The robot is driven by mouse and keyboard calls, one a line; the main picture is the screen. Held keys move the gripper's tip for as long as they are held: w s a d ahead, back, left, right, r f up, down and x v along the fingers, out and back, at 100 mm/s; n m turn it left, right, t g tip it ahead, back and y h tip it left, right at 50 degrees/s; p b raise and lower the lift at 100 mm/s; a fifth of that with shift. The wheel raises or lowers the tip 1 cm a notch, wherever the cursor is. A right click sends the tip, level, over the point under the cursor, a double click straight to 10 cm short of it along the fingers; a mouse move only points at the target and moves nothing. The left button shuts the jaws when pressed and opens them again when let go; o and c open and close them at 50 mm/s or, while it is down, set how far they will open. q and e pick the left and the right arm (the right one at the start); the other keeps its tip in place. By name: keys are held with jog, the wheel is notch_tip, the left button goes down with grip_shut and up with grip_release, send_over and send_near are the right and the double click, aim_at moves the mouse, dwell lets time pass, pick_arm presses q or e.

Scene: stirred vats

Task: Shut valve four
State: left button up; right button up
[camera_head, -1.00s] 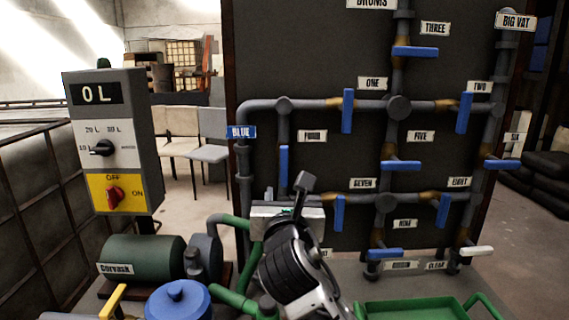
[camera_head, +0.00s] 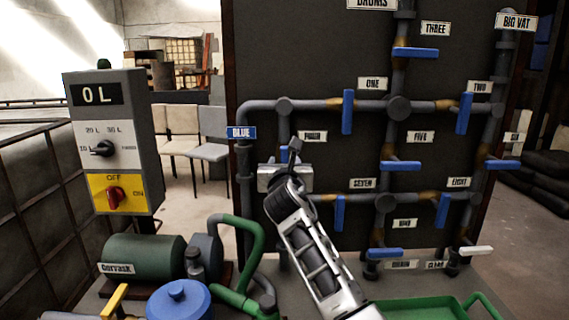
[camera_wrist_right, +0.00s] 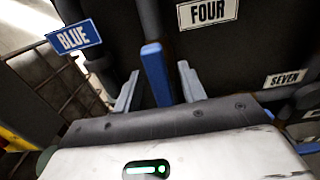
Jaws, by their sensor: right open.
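The label FOUR (camera_head: 313,136) is on the dark panel, and it also shows large in the right wrist view (camera_wrist_right: 208,11). Valve four's blue handle (camera_wrist_right: 156,74) stands upright, in line with its vertical pipe. In the head view my right gripper mostly hides it. My right gripper (camera_head: 290,156) is open in front of this handle. In the right wrist view its two grey fingers (camera_wrist_right: 159,86) stand on either side of the handle, with a gap visible on each side. My left gripper is not in view.
Valve one's blue handle (camera_head: 347,112) is to the right, and valve seven's (camera_head: 339,212) is lower right. The BLUE sign (camera_head: 241,132) is just left. A green hose (camera_head: 256,235), a blue-lidded vessel (camera_head: 180,300) and a green tray (camera_head: 420,312) lie below. A control box (camera_head: 110,140) stands left.

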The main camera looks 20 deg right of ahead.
jog(key=shift+w, duration=0.25)
grip_shut()
